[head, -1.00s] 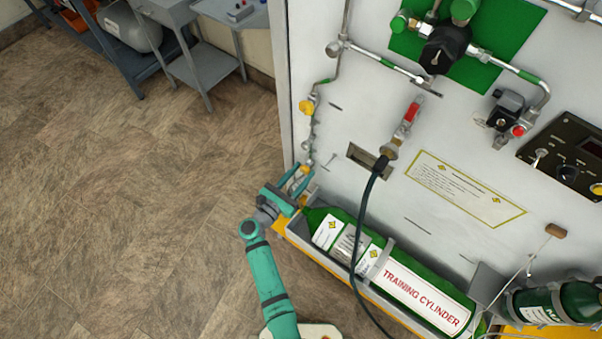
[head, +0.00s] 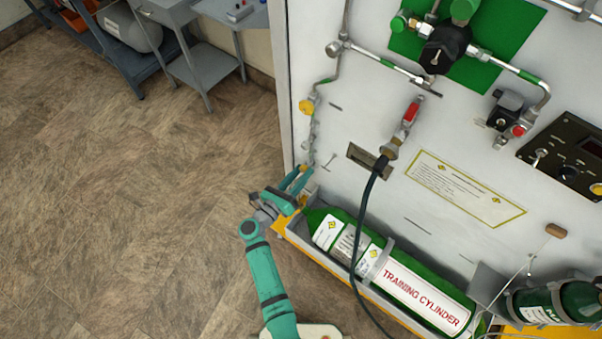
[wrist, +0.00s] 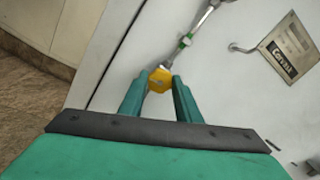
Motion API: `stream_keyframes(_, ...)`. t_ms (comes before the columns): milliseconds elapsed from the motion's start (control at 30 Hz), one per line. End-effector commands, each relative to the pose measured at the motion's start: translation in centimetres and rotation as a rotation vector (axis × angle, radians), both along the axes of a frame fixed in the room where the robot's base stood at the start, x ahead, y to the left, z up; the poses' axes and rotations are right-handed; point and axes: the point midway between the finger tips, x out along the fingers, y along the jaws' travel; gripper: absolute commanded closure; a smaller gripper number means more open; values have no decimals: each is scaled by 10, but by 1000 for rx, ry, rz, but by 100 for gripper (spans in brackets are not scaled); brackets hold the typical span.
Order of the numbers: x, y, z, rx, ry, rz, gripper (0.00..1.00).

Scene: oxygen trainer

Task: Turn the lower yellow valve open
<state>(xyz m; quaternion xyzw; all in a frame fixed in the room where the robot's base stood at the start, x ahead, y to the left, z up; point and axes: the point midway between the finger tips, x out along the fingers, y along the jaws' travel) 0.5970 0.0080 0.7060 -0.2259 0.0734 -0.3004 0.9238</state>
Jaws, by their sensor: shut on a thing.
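The lower yellow valve (wrist: 159,80) shows in the wrist view as a small yellow knob on the pale panel, between the tips of my two teal fingers. My gripper (wrist: 160,84) is shut on it, one finger on each side. In the head view my gripper (head: 300,180) reaches the lower left edge of the panel, and its fingers hide most or all of the lower valve. The upper yellow valve (head: 306,106) sits higher on the same thin pipe, clear of my gripper.
A green training cylinder (head: 398,275) lies in a tray right beside my gripper. A black hose (head: 362,222) hangs from a red-handled fitting (head: 411,112) in front of the panel. Open floor (head: 130,220) lies to the left, with a grey cart (head: 200,55) farther back.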

Motion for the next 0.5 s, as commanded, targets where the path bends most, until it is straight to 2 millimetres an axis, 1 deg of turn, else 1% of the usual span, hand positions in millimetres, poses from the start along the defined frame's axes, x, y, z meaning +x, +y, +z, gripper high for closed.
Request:
stream_keyframes(167,0,1,0,1,-1,2,92)
stream_keyframes(200,0,1,0,2,-1,2,63)
stream_keyframes(233,0,1,0,2,-1,2,56)
stream_keyframes(267,0,1,0,2,-1,2,51)
stream_keyframes(500,0,1,0,1,-2,1,51)
